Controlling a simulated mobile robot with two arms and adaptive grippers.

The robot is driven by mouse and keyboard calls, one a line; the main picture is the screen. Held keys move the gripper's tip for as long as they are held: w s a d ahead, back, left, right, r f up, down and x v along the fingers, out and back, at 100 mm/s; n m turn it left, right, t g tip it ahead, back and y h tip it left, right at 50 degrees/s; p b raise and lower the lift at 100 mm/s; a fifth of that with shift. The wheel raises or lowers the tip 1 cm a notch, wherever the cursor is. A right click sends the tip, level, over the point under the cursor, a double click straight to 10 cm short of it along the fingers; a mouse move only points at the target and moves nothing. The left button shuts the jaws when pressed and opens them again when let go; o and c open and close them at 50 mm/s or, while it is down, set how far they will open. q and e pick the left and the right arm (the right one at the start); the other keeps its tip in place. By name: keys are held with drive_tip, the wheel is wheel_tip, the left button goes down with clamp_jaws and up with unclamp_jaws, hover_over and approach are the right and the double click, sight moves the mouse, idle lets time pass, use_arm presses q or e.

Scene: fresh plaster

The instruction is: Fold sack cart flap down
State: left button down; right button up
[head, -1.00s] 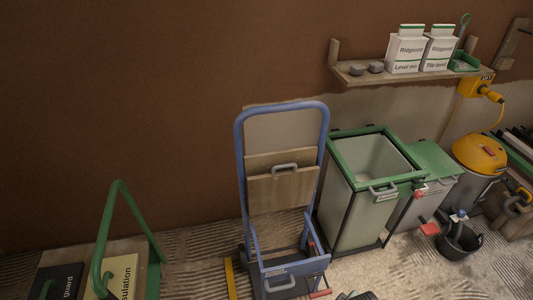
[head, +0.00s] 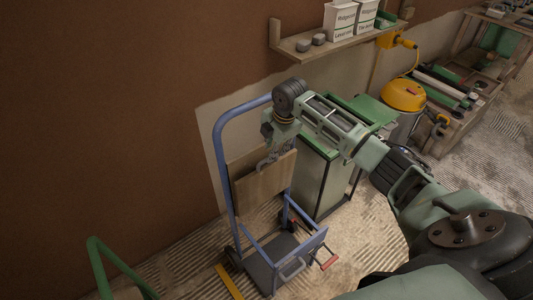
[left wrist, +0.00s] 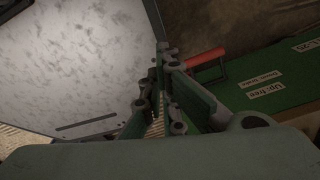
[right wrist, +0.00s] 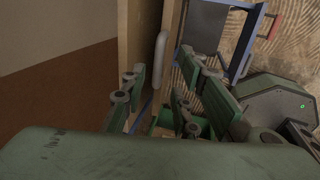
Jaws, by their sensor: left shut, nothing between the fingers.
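The blue sack cart (head: 222,160) stands against the wall, its wooden flap (head: 262,188) upright against the frame. A grey bar handle (right wrist: 160,58) on the flap's face shows in the right wrist view, beside the board's edge (right wrist: 136,45). My right gripper (head: 268,152) is at the flap's handle. In the right wrist view its fingers (right wrist: 160,90) are spread apart, with the handle between or just beyond them; contact cannot be told. My left gripper (left wrist: 160,92) is shut and empty in the left wrist view, and out of the head view.
A green-rimmed bin (head: 318,180) stands right of the cart, below a wall shelf (head: 330,42) with boxes. A yellow-topped vacuum (head: 403,95) is farther right. A green rail (head: 110,265) is at lower left. In the left wrist view, a red handle (left wrist: 206,62) lies close to my fingers.

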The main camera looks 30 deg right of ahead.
drive_tip(key=x, duration=0.4)
drive_tip(key=shift+w+a+f, duration=0.2)
drive_tip(key=c, duration=0.6)
use_arm(q)
drive_tip(key=shift+w+a, duration=0.35)
drive_tip(key=shift+w, duration=0.15)
use_arm(e)
clamp_jaws()
use_arm(q)
drive_tip(key=shift+s+d, duration=0.1)
drive_tip(key=shift+s, duration=0.05)
